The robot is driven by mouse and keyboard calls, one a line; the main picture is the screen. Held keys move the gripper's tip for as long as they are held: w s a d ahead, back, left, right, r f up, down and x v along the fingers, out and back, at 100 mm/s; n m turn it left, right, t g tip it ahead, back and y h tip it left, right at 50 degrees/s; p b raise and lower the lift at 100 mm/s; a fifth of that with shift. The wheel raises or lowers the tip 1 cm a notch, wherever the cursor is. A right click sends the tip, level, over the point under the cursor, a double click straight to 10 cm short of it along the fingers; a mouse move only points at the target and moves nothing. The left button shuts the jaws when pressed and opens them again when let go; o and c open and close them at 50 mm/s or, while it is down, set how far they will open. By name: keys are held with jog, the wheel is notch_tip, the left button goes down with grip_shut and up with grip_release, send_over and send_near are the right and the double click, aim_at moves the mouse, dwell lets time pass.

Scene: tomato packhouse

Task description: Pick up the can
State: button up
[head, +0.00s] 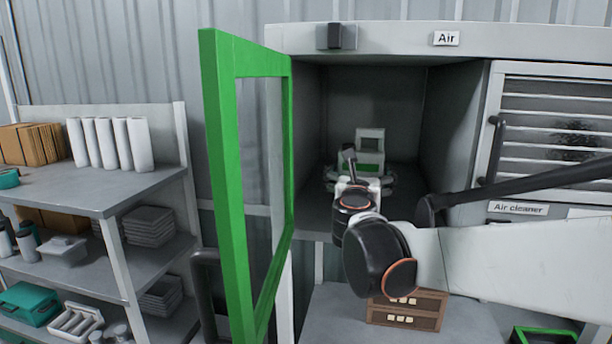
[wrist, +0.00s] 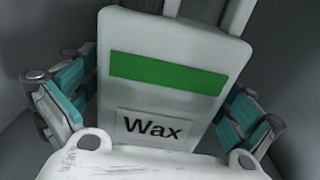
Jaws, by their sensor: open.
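The can (head: 370,157) is white with a green band and stands upright inside the open cabinet, its top a squared loop handle. In the wrist view the can (wrist: 165,48) fills the middle, with a "Wax" label facing me. My gripper (wrist: 160,88) is open, with one teal-padded finger on each side of the can. A gap seems to show at the right finger; contact at the left is unclear. In the head view my gripper (head: 360,180) reaches into the cabinet, and my wrist hides the can's lower part.
The green-framed door (head: 222,180) stands open left of my arm. The cabinet (head: 300,38) has walls close on both sides. A louvred unit (head: 550,125) labelled "Air cleaner" is on the right. A brown box (head: 408,311) sits below on the bench. Shelves (head: 95,190) stand far left.

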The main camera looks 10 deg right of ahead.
jog(key=c, duration=1.8)
jog(key=shift+c, duration=0.2)
jog(key=shift+r, duration=0.15)
